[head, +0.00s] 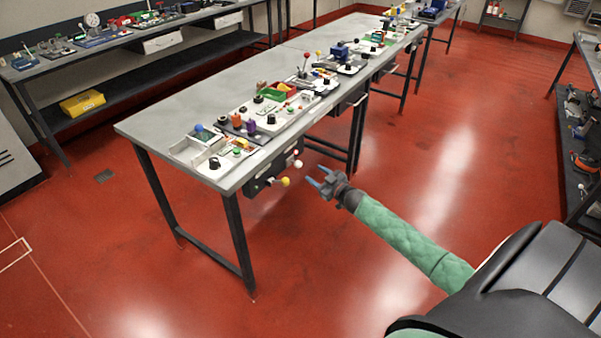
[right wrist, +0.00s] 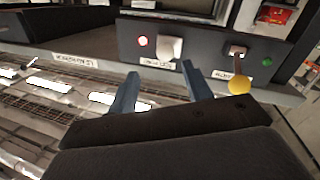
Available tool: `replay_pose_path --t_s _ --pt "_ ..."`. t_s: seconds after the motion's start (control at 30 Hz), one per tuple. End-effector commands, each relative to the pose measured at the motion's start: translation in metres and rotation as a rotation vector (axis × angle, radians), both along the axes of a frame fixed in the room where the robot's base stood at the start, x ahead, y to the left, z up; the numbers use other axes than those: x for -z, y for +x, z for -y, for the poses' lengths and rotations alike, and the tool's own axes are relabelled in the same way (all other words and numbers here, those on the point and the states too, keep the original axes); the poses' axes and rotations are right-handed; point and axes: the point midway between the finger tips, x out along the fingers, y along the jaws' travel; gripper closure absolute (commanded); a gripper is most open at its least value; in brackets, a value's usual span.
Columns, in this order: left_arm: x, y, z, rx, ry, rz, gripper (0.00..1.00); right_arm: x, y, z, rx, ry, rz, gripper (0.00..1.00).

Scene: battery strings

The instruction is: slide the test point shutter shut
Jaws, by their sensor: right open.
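A dark control panel (head: 262,184) hangs under the near end of the long bench. In the head view a yellow knob (head: 285,181) and a white knob (head: 298,164) stick out from it. The right wrist view shows the panel (right wrist: 205,45) close up, with the pale knob (right wrist: 170,48) and the yellow knob (right wrist: 239,85) on a stem. I cannot tell which part is the test point shutter; the labels are too blurred to read. My right gripper (head: 316,177) is open and empty, a little apart from the panel. Its blue fingers (right wrist: 158,87) point towards the pale knob. My left gripper is not in view.
A red light (right wrist: 143,41) and a green button (right wrist: 267,61) are on the panel. The grey bench (head: 160,122) carries several devices above it. A bench leg (head: 358,135) stands behind the gripper. The red floor around my right arm is clear.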

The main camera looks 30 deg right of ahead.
Motion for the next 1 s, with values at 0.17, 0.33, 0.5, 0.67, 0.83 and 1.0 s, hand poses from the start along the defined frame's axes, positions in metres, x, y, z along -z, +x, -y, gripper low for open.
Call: replay_pose_path --t_s 0.17,0.33,0.5,0.67,0.83,1.0 --pt "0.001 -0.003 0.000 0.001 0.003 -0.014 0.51 -0.006 -0.001 -0.009 -0.047 0.100 0.015 0.50" --pt "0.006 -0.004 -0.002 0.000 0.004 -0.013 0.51 -0.007 0.006 -0.009 -0.043 0.115 0.011 0.50" --pt "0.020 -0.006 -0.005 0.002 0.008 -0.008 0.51 -0.008 0.023 -0.013 -0.042 0.116 0.011 0.50" --pt "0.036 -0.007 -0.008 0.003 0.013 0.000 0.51 -0.008 0.043 -0.017 -0.042 0.116 0.011 0.50" --pt "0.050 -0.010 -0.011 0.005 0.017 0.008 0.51 -0.007 0.061 -0.021 -0.042 0.114 0.011 0.50" --pt "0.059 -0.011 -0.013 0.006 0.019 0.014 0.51 -0.006 0.072 -0.023 -0.042 0.114 0.011 0.50"
